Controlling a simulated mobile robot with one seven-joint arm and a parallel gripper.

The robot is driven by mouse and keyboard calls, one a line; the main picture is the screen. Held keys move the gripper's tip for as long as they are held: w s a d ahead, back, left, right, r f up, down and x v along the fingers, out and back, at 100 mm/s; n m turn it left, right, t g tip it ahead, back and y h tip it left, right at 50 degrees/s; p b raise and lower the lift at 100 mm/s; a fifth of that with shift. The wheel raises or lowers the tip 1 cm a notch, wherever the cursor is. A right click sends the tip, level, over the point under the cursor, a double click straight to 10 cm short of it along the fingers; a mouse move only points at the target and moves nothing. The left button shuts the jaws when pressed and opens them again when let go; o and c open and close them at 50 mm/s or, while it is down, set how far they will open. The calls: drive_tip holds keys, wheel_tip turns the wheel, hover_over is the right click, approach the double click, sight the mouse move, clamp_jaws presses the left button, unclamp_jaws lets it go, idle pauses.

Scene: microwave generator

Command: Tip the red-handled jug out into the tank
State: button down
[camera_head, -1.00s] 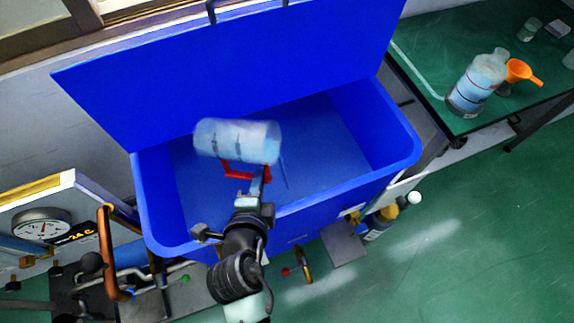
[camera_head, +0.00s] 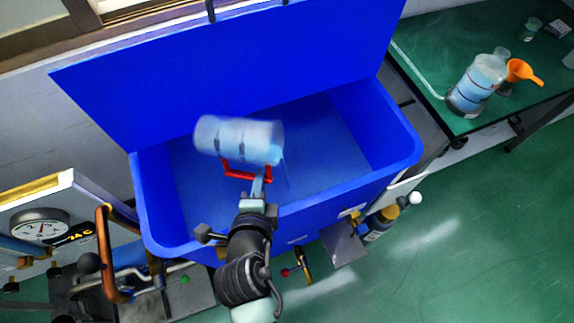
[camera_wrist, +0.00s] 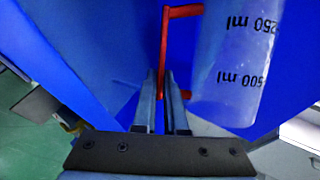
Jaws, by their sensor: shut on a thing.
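The clear jug (camera_head: 240,139) is held on its side over the open blue tank (camera_head: 404,150), its mouth end to the right. A thin bluish streak hangs below that end, inside the tank. My gripper (camera_head: 258,186) is shut on the jug's red handle (camera_head: 236,173). In the wrist view my two fingers (camera_wrist: 167,100) close around the red handle (camera_wrist: 164,60), and the jug (camera_wrist: 233,65) beside it shows printed ml marks. How much liquid is left in the jug is hard to tell.
The tank's blue lid (camera_head: 225,70) stands open behind the jug. A green bench (camera_head: 425,60) at the right holds a bottle (camera_head: 477,85) and an orange funnel (camera_head: 520,73). A gauge (camera_head: 40,229) and copper pipe (camera_head: 108,255) stand at the left.

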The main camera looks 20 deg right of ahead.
drive_tip(key=shift+w+a+r+m+t+y+b, duration=0.2)
drive_tip(key=shift+r+m+t+y+b, duration=0.2)
drive_tip(key=shift+m+t+y+b, duration=0.35)
idle(1.8)
